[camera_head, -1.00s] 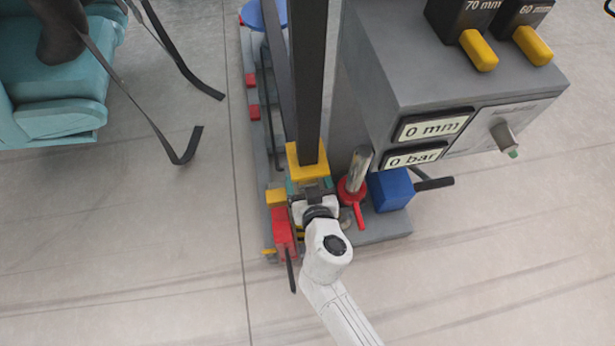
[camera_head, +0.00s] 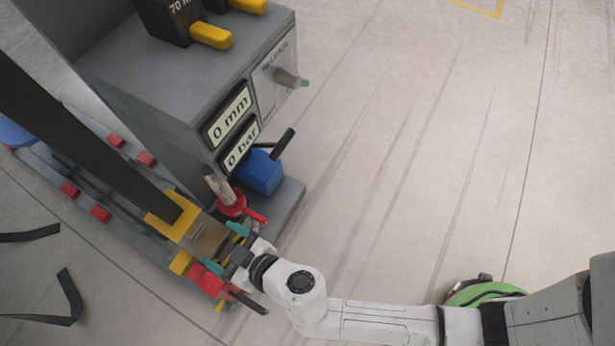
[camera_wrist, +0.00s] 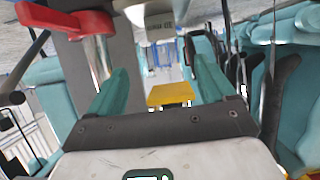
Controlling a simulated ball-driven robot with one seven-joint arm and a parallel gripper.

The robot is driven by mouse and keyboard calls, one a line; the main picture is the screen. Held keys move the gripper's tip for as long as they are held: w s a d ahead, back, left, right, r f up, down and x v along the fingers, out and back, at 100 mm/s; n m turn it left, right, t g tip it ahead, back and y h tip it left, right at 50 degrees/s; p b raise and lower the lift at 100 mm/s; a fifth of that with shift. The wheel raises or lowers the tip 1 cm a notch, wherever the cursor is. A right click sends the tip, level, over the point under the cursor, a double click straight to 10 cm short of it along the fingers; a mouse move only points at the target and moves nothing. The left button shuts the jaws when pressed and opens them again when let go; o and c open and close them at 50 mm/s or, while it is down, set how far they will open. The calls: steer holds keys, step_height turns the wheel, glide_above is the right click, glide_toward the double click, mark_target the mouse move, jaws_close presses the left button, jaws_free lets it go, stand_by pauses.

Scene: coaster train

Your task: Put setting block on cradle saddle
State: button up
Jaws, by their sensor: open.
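Two dark blocks with yellow grips stand on the grey cabinet top at the upper edge of the head view; one block (camera_head: 168,22) reads "70 mm". I cannot tell which block is the setting block. A yellow collar (camera_head: 170,218) sits at the foot of the dark post, possibly the cradle saddle. My gripper (camera_head: 230,250) is low in front of it, beside a grey-tan piece (camera_head: 205,238). In the wrist view my teal fingers (camera_wrist: 162,88) are spread, with a yellow piece (camera_wrist: 170,95) visible between them. No block shows held.
The grey cabinet (camera_head: 130,75) has displays reading "0 mm" and "0 bar". A red lever (camera_head: 232,205), a blue box (camera_head: 260,172) and a red part (camera_head: 207,280) crowd my gripper. Black straps (camera_head: 65,300) lie at left. The floor at right is open.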

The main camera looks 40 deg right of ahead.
steer(key=d+m+g+h, duration=0.45)
steer(key=d+h, duration=0.25)
steer(key=d, duration=1.3)
steer(key=s+d+g+y, duration=0.1)
steer(key=s+d+g, duration=0.2)
steer(key=s, duration=0.5)
steer(key=s+d+g+y, duration=0.2)
steer(key=s+d+g, duration=0.2)
steer(key=s, duration=0.3)
steer(key=shift+s+f+n, duration=0.15)
steer(key=shift+s+n, duration=0.25)
steer(key=shift+n, duration=0.05)
steer(key=shift+g, duration=0.25)
steer(key=shift+c, duration=0.5)
